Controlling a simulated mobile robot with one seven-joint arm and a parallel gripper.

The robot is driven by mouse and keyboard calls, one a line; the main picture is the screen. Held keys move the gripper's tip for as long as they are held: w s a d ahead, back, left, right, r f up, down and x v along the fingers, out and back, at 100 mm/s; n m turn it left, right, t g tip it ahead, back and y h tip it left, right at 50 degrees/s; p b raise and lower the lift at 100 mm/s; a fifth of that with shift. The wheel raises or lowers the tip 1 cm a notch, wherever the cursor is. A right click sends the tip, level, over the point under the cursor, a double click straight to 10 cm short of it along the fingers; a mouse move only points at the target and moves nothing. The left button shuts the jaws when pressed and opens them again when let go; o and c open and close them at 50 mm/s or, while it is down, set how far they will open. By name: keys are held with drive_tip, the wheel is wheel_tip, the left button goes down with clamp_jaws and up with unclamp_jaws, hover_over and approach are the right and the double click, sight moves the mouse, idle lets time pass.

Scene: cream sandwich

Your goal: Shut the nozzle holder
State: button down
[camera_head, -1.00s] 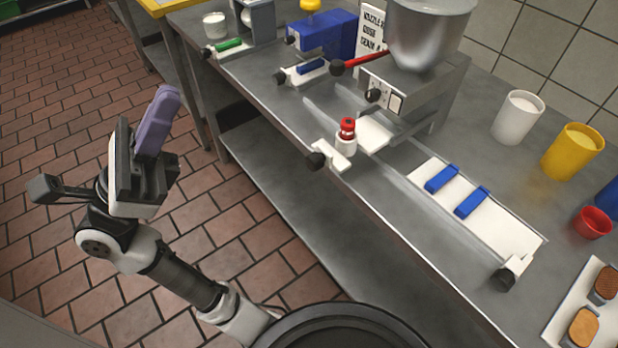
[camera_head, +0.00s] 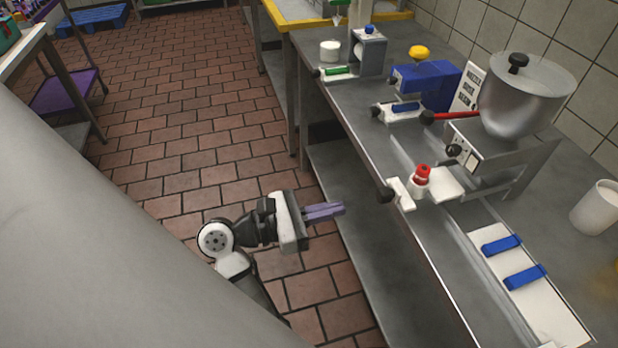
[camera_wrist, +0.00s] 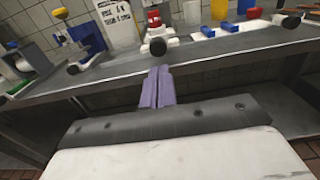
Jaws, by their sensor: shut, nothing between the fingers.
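A white slide piece (camera_head: 402,193) with a black knob (camera_head: 385,195) at the bench's front edge appears to be the nozzle holder. A red nozzle (camera_head: 421,177) in a white cup stands upright by it, beside a white plate below the metal hopper. In the wrist view the black knob (camera_wrist: 158,47) faces me, with the red nozzle (camera_wrist: 154,18) behind it. My gripper (camera_head: 341,209) has its purple fingers together and empty. It is off the bench front, apart from the knob. In the wrist view the fingertips (camera_wrist: 158,70) lie below the knob.
A metal hopper (camera_head: 525,95) with a red lever (camera_head: 458,115) stands behind the holder. A blue machine (camera_head: 428,85) with its own knobbed slide is farther back. A white board (camera_head: 530,290) with two blue bars lies at right. Floor beside the bench is free.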

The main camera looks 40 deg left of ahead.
drive_tip(key=p, duration=0.2)
approach(409, 190)
drive_tip(key=shift+s+a, duration=0.2)
drive_tip(key=shift+s, duration=0.05)
drive_tip(key=shift+w+d+f, duration=0.15)
drive_tip(key=shift+w+d, duration=0.15)
drive_tip(key=shift+w, duration=0.1)
drive_tip(key=b+x, duration=0.3)
drive_tip(key=x, duration=0.8)
drive_tip(key=shift+w+d, duration=0.45)
drive_tip(key=shift+w, duration=0.05)
drive_tip(key=shift+r, duration=0.2)
drive_tip(key=shift+s, duration=0.1)
